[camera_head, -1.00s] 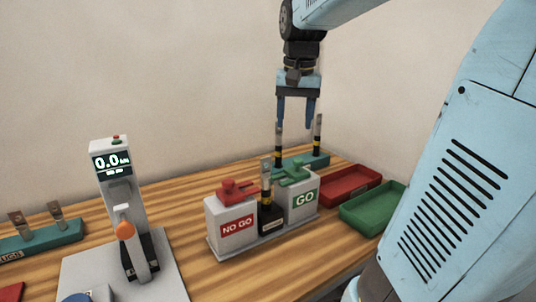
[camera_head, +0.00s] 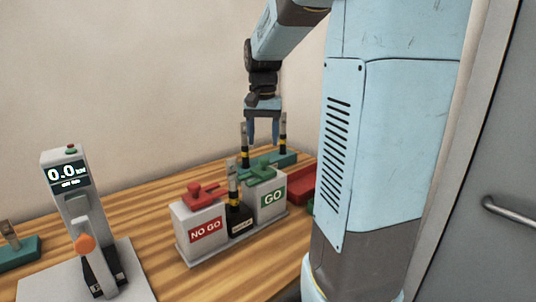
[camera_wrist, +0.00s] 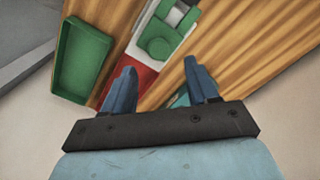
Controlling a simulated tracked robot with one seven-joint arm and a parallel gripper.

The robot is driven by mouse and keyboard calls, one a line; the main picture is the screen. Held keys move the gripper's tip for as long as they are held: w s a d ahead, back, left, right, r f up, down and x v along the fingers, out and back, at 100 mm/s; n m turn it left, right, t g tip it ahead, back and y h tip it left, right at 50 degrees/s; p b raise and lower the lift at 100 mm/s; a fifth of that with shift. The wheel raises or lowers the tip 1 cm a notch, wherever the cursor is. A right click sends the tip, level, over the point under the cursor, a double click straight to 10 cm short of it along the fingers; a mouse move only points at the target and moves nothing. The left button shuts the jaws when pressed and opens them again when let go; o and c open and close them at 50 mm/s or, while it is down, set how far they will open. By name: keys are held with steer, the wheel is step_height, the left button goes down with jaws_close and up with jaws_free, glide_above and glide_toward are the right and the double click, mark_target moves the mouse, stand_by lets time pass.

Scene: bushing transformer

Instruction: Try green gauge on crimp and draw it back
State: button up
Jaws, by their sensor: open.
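The green gauge (camera_head: 262,171) lies on top of the grey GO block (camera_head: 268,200). It also shows in the wrist view (camera_wrist: 160,42), beyond my fingertips. The crimp (camera_head: 234,180) stands upright in a small black holder (camera_head: 239,218) between the GO and NO GO blocks. My gripper (camera_head: 263,142) is open and empty, fingers pointing down. In the head view it appears behind the gauge, over the teal rack (camera_head: 275,161). In the wrist view, my gripper's fingers (camera_wrist: 160,68) are well apart with nothing between them.
A red gauge (camera_head: 202,192) lies on the NO GO block (camera_head: 203,225). Two upright rods stand in the teal rack. A red tray (camera_head: 302,184) and a green tray (camera_wrist: 82,62) lie to the right, partly hidden by my arm. A tester reading 0.0 (camera_head: 68,175) stands left.

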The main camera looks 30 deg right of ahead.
mark_target(263, 158)
steer(key=shift+f, duration=2.95)
steer(key=shift+c, duration=0.3)
jaws_close()
